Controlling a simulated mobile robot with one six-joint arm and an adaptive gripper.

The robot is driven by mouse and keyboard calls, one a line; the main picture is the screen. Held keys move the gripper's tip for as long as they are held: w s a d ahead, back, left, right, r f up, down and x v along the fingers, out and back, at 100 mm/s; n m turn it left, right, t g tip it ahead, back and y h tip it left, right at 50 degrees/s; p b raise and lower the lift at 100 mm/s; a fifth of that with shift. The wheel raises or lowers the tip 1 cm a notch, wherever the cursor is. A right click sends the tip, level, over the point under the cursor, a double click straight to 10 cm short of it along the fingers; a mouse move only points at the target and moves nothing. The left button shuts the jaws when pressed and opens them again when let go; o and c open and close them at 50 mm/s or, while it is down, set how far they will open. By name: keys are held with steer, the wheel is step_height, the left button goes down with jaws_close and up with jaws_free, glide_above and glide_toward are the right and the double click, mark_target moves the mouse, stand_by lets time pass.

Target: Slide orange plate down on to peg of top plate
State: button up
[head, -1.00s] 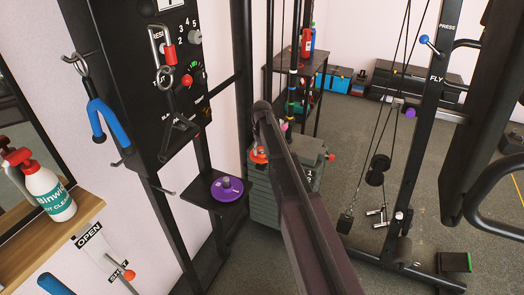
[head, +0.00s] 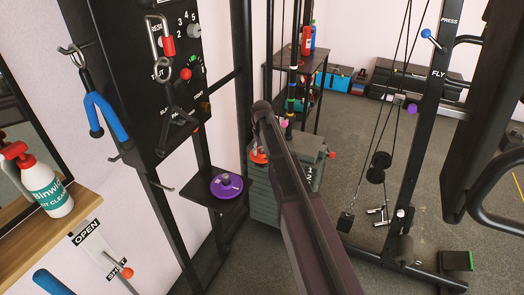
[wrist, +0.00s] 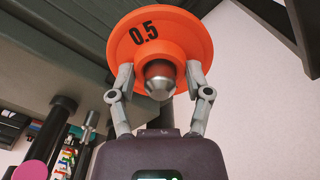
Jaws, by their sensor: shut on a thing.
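The orange plate (wrist: 118,52), marked 0.5, fills the top middle of the wrist view. My gripper (wrist: 160,77) is shut on its raised hub, one finger on each side. The rounded metal tip of a peg (wrist: 159,88) shows through the hub's hole, so the plate is around the peg. In the head view only a bit of the orange plate (head: 258,156) shows on top of the grey weight stack (head: 263,205); my arm hides the rest. How far down the plate sits, and the top plate under it, cannot be told.
A purple plate (head: 226,188) lies on a small dark shelf left of the stack. A black panel (head: 135,75) with hanging handles stands at the left. Upright posts and cables are close around the stack.

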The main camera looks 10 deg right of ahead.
steer(key=shift+f+b, duration=0.7)
steer(key=shift+f, duration=0.05)
steer(key=o, duration=1.4)
steer(key=shift+c, duration=0.2)
steer(key=shift+r, duration=0.25)
step_height(320, 180, up, 11)
steer(key=p, duration=1.1)
steer(key=s+r+m+p, duration=0.1)
steer(key=s+r+p, duration=0.1)
steer(key=s, duration=1.2)
steer(key=s+r+m+p, duration=0.1)
steer(key=s+r+p, duration=0.1)
steer(key=s, duration=1.3)
steer(key=shift+r+p, duration=0.25)
steer(key=shift+p, duration=0.25)
